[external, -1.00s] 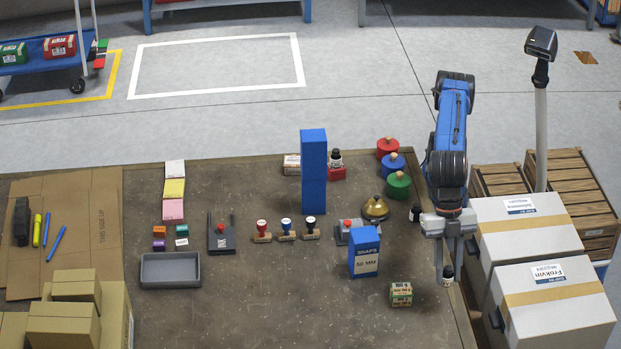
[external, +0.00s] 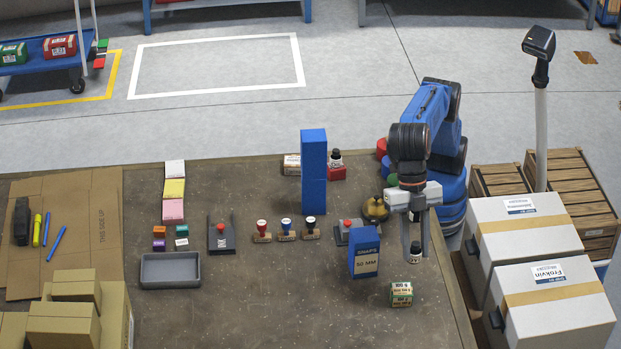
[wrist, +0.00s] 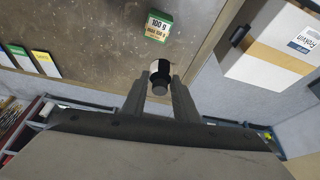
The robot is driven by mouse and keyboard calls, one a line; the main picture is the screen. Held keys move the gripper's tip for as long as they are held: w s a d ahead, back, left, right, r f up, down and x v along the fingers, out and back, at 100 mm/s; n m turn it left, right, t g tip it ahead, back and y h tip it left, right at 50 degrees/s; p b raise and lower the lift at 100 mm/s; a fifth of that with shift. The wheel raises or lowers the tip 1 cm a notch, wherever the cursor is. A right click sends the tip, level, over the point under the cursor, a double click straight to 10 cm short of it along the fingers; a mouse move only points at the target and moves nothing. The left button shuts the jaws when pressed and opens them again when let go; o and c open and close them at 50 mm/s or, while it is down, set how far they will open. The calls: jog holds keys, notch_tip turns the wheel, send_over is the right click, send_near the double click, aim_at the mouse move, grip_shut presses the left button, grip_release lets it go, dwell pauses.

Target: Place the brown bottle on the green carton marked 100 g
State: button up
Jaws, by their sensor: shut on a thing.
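My gripper (external: 416,250) is shut on a small dark bottle with a white label, the brown bottle (external: 415,256). In the wrist view the bottle (wrist: 160,72) is held between the two fingertips (wrist: 160,88). Its dark cap faces the camera, and its brown colour is hard to make out. The green carton marked 100 g (external: 401,294) stands on the table, with a cream band and a green top edge. It also shows in the wrist view (wrist: 158,27), beyond the bottle. The bottle is apart from the carton, above and behind it in the external view.
A blue box marked snaps (external: 364,253) stands left of the carton. A brass bell (external: 375,208) and a stamp (external: 347,231) are behind it. White cartons (external: 545,300) stand right of the table (external: 260,315). The table in front of the carton is clear.

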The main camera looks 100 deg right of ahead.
jog(key=f, duration=0.2)
jog(key=w+f, duration=0.1)
jog(key=f, duration=0.1)
jog(key=d+f, duration=0.1)
jog(key=f, duration=0.1)
jog(key=shift+w+f, duration=0.1)
jog(key=shift+w, duration=0.3)
jog(key=shift+f, duration=2.25)
jog(key=shift+f, duration=0.1)
jog(key=o, duration=1.1)
jog(key=v, duration=1.2)
